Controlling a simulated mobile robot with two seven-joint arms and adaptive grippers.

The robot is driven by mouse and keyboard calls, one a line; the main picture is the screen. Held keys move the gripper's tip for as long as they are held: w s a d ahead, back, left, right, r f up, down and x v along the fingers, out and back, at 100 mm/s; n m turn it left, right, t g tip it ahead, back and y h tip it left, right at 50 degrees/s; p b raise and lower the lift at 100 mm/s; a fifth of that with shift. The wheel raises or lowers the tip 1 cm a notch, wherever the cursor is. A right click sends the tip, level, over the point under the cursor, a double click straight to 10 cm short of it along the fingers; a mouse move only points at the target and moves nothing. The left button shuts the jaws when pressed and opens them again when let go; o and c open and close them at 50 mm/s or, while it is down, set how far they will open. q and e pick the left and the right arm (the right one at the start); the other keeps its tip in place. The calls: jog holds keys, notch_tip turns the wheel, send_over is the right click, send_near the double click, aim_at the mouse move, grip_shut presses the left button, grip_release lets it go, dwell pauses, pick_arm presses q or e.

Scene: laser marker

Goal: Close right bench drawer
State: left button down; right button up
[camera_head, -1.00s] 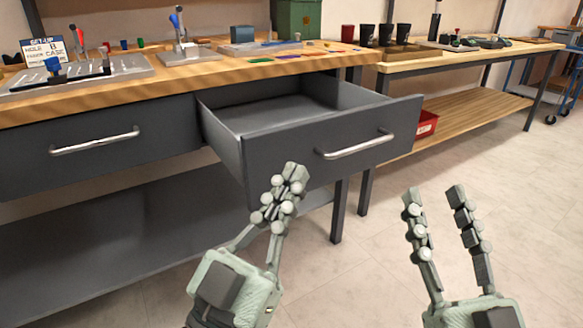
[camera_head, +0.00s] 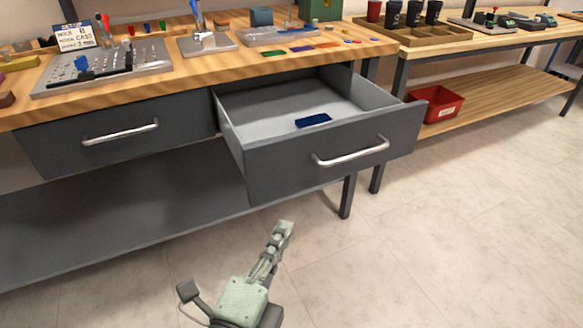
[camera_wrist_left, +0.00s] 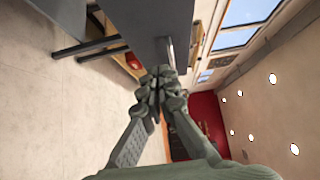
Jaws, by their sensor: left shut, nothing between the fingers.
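The right bench drawer (camera_head: 340,165) is pulled out, grey, with a silver bar handle (camera_head: 350,153) on its front. A dark blue item (camera_head: 313,120) lies inside it. My left gripper (camera_head: 285,228) is shut and empty, below and in front of the drawer, apart from it in the head view. In the left wrist view its closed fingers (camera_wrist_left: 158,80) point toward the grey drawer front (camera_wrist_left: 160,22) and handle (camera_wrist_left: 171,55); whether they touch cannot be told. My right gripper is not in view.
The left bench drawer (camera_head: 90,140) is closed. The wooden benchtop (camera_head: 190,70) carries a metal fixture plate (camera_head: 105,70) and small tools. A red bin (camera_head: 437,105) sits on the lower shelf of the neighbouring bench. The floor (camera_head: 460,220) in front is clear.

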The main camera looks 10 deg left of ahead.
pick_arm(q)
jog(key=w+p, duration=0.2)
jog(key=w, duration=1)
jog(key=shift+w+a, duration=0.35)
jog(key=shift+w, duration=0.15)
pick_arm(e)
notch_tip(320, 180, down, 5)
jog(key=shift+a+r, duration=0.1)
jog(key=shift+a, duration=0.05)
